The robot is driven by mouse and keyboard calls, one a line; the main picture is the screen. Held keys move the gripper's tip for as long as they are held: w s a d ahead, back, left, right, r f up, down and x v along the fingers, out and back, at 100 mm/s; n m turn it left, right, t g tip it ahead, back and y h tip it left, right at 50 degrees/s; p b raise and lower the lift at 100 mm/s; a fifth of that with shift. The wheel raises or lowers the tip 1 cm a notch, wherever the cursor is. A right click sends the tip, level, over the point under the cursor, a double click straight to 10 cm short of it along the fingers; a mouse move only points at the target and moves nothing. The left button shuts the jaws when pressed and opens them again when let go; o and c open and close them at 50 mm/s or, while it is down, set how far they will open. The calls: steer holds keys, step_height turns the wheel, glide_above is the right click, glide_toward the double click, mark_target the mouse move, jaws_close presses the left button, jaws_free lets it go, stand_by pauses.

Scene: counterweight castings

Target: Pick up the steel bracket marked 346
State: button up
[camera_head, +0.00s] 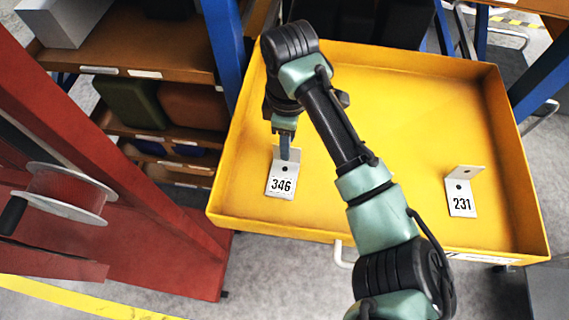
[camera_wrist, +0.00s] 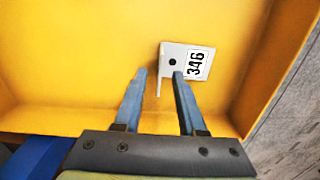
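The steel bracket marked 346 (camera_head: 278,188) is a pale L-shaped piece with a hole and a black-numbered label. It sits in the yellow tray (camera_head: 390,70) near the front left corner. My gripper (camera_head: 285,152) is right at its upright flange and partly hides it in the head view. In the wrist view my gripper (camera_wrist: 159,74) is open, with its blue-grey fingertips apart. The flange of the bracket (camera_wrist: 173,50) appears between the fingertips, and the right fingertip overlaps the labelled face. I cannot tell whether either finger touches it.
A similar bracket marked 231 (camera_head: 461,200) stands in the tray at the right. A brown shelf with bins (camera_head: 185,105) and a red frame with a spool (camera_head: 68,195) stand at the left. The tray's middle is bare.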

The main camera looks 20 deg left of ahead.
mark_target(283, 172)
steer(key=shift+f, duration=1.2)
jaws_close()
steer(key=shift+r, duration=0.1)
stand_by(0.4)
